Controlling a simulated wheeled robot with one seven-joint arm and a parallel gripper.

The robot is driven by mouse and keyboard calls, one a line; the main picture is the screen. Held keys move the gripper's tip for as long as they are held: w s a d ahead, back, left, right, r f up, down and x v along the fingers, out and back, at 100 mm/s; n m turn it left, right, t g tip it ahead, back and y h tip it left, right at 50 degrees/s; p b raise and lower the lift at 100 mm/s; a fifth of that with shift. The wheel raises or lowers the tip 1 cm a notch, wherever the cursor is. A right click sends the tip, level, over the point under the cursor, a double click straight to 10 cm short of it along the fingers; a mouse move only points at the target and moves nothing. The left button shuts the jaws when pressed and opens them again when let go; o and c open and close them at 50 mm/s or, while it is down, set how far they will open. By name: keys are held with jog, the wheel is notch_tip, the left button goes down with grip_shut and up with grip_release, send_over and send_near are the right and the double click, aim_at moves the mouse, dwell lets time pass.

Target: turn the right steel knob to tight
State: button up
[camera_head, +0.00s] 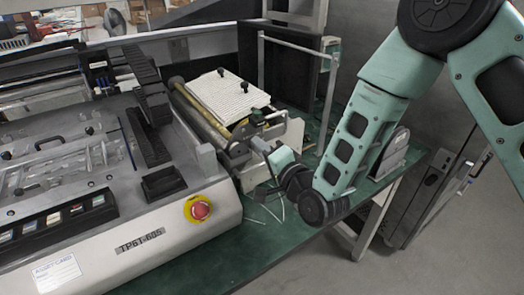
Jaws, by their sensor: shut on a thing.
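My gripper (261,147) reaches in from the right with its wrist low over the green bench, its fingers at the right end of the machine's roller assembly. It is shut on the right steel knob (238,151), a small grey metal part at the roller's near right end. The fingers and part of the knob are small and partly hidden, so the knob's turn angle cannot be told. The machine (190,235), marked TP6T-605, fills the left side.
A red emergency button (201,210) on a yellow ring sits on the machine's front right. A white ribbed sheet (228,95) lies on the feed table behind the roller. The green bench (262,232) is mostly clear in front. A metal post (329,95) stands behind my forearm.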

jog(key=shift+f+m+b, duration=0.1)
jog(key=shift+m+b, duration=0.7)
jog(key=shift+m, duration=1.1)
jog(key=o, duration=0.9)
jog(key=shift+o, duration=0.2)
